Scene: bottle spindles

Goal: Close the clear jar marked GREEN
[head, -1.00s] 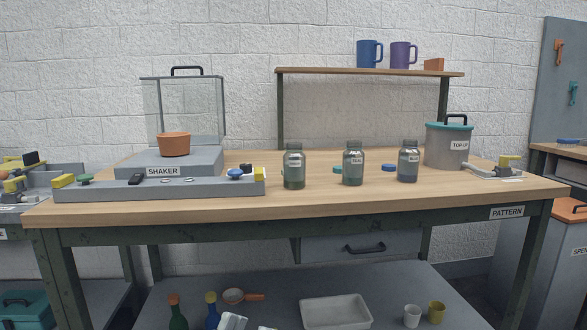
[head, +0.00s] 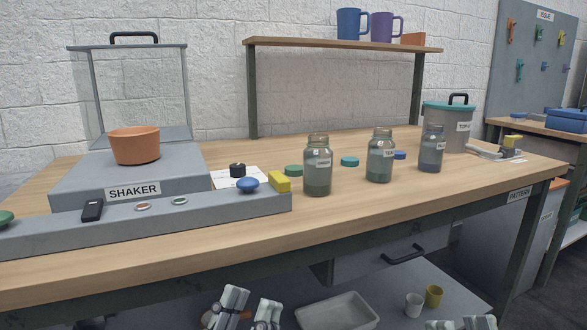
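Three clear jars stand upright and without lids on the wooden bench. The left jar (head: 317,180) holds greenish contents; its label is too small to read surely. The middle jar (head: 380,166) has a label that seems to read TEAL, and the right jar (head: 431,158) holds bluish contents. A green lid (head: 293,170) lies behind and left of the left jar. A teal lid (head: 349,161) and a blue lid (head: 399,155) lie farther back. My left gripper (head: 248,311) and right gripper (head: 461,324) are low at the bottom edge, fingers apart, empty, away from the jars.
The SHAKER (head: 130,178) with an orange pot (head: 135,147) fills the bench's left side. The TOP-UP pot (head: 450,125) stands back right. The bench front before the jars is clear.

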